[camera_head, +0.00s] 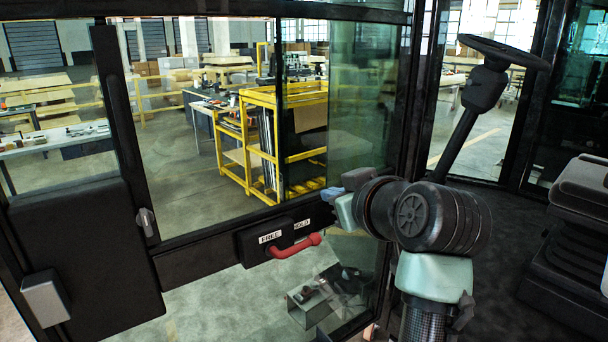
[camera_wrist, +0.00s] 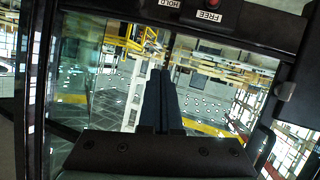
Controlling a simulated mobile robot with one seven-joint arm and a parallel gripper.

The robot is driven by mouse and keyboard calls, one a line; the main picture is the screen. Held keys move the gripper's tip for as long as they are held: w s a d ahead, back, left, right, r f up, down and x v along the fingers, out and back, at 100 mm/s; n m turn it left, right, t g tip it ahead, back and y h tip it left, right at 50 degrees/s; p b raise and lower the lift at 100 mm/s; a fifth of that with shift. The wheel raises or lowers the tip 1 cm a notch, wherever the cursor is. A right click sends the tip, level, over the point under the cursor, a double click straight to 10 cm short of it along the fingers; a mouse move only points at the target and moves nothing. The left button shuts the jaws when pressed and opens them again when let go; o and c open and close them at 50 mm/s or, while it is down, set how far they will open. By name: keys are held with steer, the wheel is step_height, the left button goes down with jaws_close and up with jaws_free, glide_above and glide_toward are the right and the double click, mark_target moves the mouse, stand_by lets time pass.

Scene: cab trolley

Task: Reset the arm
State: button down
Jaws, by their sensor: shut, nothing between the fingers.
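My gripper (camera_wrist: 160,72) shows in the wrist view with its two dark fingers together and nothing between them. The fingers point up the picture toward the glass and the lit hall beyond. In the head view my arm rises from the bottom right of centre and bends left toward the glass door; the gripper is mostly hidden behind its large round joint. A red handle (camera_head: 296,246) sits on a black latch box (camera_head: 268,242) with FREE and HOLD labels, left of the arm. My gripper appears clear of it.
The cab door's glass (camera_head: 200,130) and dark frame stand close to the arm's left. A steering wheel (camera_head: 503,52) on a slanted column and a black seat (camera_head: 570,225) are at the right. Beyond the glass stands a yellow trolley (camera_head: 245,140).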

steer(key=s+a+r+m+t+h, duration=0.1)
steer(key=s+a+r+t, duration=0.15)
steer(key=r, duration=0.25)
steer(key=s+a+r+m+t+h+b, duration=0.1)
steer(key=s+r+t, duration=0.2)
steer(key=r, duration=0.1)
steer(key=s+a+r+m+t+h, duration=0.1)
steer(key=s+a+r+t, duration=0.1)
steer(key=r, duration=0.3)
steer(key=s+a+r+m+t, duration=0.2)
steer(key=s+r+t, duration=0.4)
steer(key=s, duration=0.8)
step_height(320, 180, up, 3)
steer(key=shift+s+r+t+h+b, duration=0.1)
steer(key=shift+s+t+h+b, duration=0.2)
steer(key=shift+s+t+b, duration=0.05)
steer(key=shift+a, duration=0.1)
